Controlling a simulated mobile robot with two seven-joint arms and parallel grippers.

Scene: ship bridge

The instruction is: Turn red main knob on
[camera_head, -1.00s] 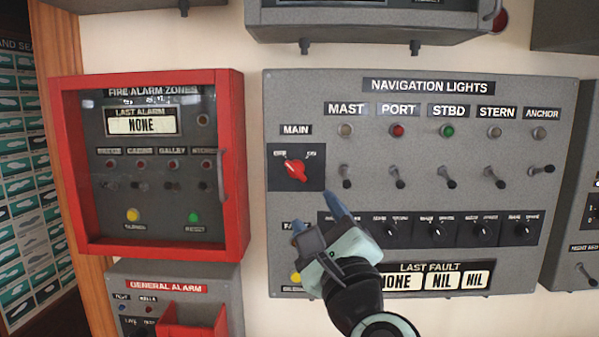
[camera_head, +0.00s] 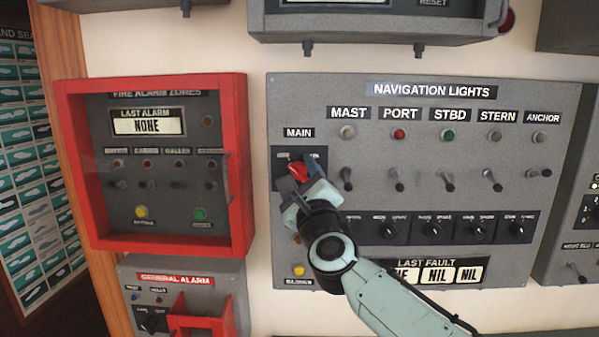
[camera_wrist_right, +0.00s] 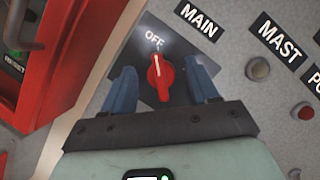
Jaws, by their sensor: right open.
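The red main knob (camera_head: 299,172) sits on a dark square plate under the MAIN label on the navigation lights panel (camera_head: 420,270). In the right wrist view the knob (camera_wrist_right: 161,78) has its white mark toward the OFF label. My right gripper (camera_head: 298,181) is at the knob in the head view. In the right wrist view its two blue fingers (camera_wrist_right: 163,85) are open, one on each side of the knob, with gaps visible between them and it. The ON label is not readable now. My left gripper is not in view.
Several toggle levers (camera_head: 397,181) stick out right of the knob, with a row of small dark switches (camera_head: 431,229) below. The red-framed fire alarm box (camera_head: 242,165) stands left, and the general alarm box (camera_head: 180,280) is lower left.

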